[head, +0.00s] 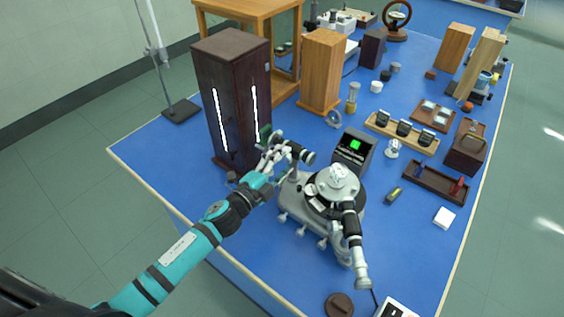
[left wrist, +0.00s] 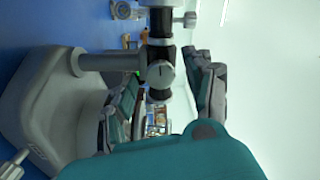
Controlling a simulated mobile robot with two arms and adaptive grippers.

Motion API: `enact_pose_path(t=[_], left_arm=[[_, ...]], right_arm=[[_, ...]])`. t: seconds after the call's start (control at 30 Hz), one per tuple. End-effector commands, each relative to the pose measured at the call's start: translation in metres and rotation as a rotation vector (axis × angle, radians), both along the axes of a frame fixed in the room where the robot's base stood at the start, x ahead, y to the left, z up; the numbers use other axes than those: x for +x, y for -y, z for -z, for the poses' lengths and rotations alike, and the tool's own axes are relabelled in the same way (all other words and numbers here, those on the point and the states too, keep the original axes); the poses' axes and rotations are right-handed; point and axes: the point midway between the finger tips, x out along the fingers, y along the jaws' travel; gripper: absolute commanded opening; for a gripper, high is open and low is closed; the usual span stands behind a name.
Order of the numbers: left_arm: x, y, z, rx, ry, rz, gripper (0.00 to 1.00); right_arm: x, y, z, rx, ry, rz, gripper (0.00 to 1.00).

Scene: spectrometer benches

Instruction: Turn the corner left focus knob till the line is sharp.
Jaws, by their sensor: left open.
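The grey spectrometer (head: 293,203) stands near the front of the blue bench, with a round table and a black-and-silver telescope tube (head: 352,232) pointing toward me. Another dark tube (head: 300,152) points to the back left. My left gripper (head: 272,160) is open beside that tube. In the left wrist view, a round grey knob (left wrist: 160,74) on a dark tube shows between the open fingers of my left gripper (left wrist: 168,92); I cannot tell whether they touch it. A small monitor (head: 352,150) shows a green patch; its sharpness is too small to judge. My right gripper is out of view.
A tall dark cabinet (head: 222,60) with two bright slits stands close behind my left gripper. A wooden block (head: 321,70), an eyepiece rack (head: 402,134) and a dark tray (head: 436,183) stand farther back and right. A brown disc (head: 339,304) lies at the front.

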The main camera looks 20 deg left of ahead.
Motion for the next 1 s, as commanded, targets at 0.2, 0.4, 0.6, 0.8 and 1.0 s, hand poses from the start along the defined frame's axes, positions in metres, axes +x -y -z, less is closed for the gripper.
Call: enact_pose_path(t=[0.2, 0.4, 0.6, 0.8, 1.0], left_arm=[[-0.011, -0.004, 0.001, -0.001, -0.002, -0.001, 0.53], [-0.049, -0.018, 0.002, 0.001, -0.004, -0.001, 0.53], [-0.087, -0.031, 0.001, 0.0, -0.003, 0.0, 0.53], [-0.108, -0.039, 0.0, -0.001, 0.0, 0.0, 0.53], [-0.113, -0.041, 0.0, 0.0, 0.0, 0.0, 0.53]], right_arm=[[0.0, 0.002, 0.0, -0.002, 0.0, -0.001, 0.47], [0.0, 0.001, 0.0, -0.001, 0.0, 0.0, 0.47], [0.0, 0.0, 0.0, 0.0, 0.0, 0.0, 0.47], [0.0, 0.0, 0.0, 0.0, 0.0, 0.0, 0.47], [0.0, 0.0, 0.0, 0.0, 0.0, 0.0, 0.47]])
